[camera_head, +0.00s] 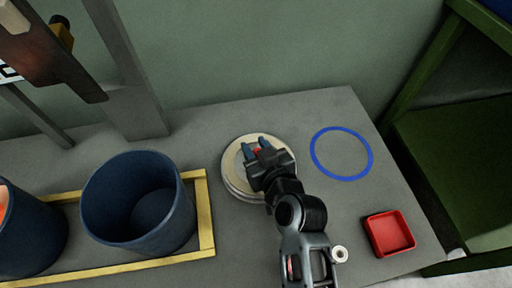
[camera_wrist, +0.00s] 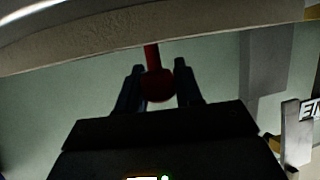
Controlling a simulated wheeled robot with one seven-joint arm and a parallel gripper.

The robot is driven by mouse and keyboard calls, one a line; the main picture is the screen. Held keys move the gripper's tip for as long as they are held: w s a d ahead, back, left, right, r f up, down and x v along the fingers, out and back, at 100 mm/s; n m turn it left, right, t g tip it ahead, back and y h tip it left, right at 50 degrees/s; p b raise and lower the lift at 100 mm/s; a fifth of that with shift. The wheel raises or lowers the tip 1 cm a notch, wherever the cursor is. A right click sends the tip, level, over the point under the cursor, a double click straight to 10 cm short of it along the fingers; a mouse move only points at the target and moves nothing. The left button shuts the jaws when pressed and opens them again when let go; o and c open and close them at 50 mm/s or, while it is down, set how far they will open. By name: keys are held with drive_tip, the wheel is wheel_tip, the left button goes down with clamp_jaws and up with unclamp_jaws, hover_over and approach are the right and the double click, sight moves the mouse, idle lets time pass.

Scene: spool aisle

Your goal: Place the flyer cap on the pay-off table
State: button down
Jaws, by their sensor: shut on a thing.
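The flyer cap (camera_head: 233,178) is a round cream disc with a red knob (camera_wrist: 158,84) at its middle. In the head view it is over the middle of the grey pay-off table (camera_head: 300,112), left of a blue ring marking (camera_head: 316,157). My gripper (camera_head: 257,151) is above the disc, its fingers shut on the red knob. The wrist view shows the knob between both fingers of my gripper (camera_wrist: 159,76), with the disc's pale rim across the top. I cannot tell whether the disc touches the table or is slightly above it.
A dark blue bin (camera_head: 96,208) stands inside a yellow frame (camera_head: 207,225) at left, with another blue container (camera_head: 32,240) beside it. A red tray (camera_head: 390,234) lies near the right front. A green shelf (camera_head: 425,75) stands at right. The blue ring's inside is clear.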

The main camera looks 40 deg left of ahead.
drive_tip(key=shift+f, duration=0.1)
drive_tip(key=c, duration=0.7)
unclamp_jaws()
drive_tip(key=shift+c, duration=0.2)
drive_tip(key=shift+r, duration=0.2)
drive_tip(key=p+v, duration=0.1)
drive_tip(key=v, duration=1.1)
drive_tip(key=shift+d, duration=0.1)
